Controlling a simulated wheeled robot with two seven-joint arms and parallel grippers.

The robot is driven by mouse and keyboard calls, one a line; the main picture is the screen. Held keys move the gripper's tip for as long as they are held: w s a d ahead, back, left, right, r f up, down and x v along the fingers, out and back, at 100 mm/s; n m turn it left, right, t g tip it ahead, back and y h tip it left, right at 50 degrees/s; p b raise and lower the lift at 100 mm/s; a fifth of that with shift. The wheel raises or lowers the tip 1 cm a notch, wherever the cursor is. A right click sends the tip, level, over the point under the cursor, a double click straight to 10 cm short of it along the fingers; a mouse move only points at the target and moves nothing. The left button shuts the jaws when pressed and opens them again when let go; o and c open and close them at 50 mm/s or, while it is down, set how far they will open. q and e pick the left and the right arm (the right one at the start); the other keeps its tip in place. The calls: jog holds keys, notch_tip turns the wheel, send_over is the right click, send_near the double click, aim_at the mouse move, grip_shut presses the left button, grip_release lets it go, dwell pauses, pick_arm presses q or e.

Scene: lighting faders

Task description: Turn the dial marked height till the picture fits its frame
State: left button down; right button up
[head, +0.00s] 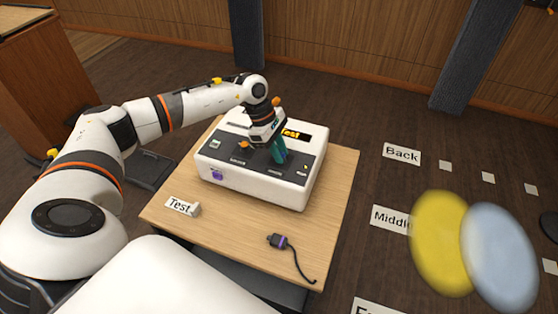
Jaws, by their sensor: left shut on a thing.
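A white control box (250,189) with a dark sloping top panel (228,158) stands on the wooden table. Small labels run along the panel's front edge, too small to read surely; I cannot make out one marked height. My left gripper (278,156) reaches down onto the panel, right of its middle. It is shut on a control there, which the fingers hide, so I cannot tell whether it is a dial. A yellow display reading "Test" (291,134) is partly behind the gripper. No framed picture can be made out. My right gripper is not in view.
The table (334,187) also bears a "Test" card (180,205) and a dark plug with a cable (278,241). Cards reading "Back" (402,154) and "Middle" (388,218) lie on the floor at right. Yellow (436,245) and pale blue (502,257) ovals overlap there.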

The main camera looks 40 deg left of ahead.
pick_arm(q)
jog(key=shift+m, duration=0.5)
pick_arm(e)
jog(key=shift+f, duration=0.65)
pick_arm(q)
jog(key=c, duration=1.2)
grip_release()
jog(key=shift+c, duration=0.2)
jog(key=shift+a+r+b, duration=0.2)
jog(key=shift+r+b, duration=0.1)
jog(key=shift+b, duration=0.1)
jog(key=b+v, duration=0.3)
jog(key=v, duration=0.8)
jog(key=shift+r, duration=0.2)
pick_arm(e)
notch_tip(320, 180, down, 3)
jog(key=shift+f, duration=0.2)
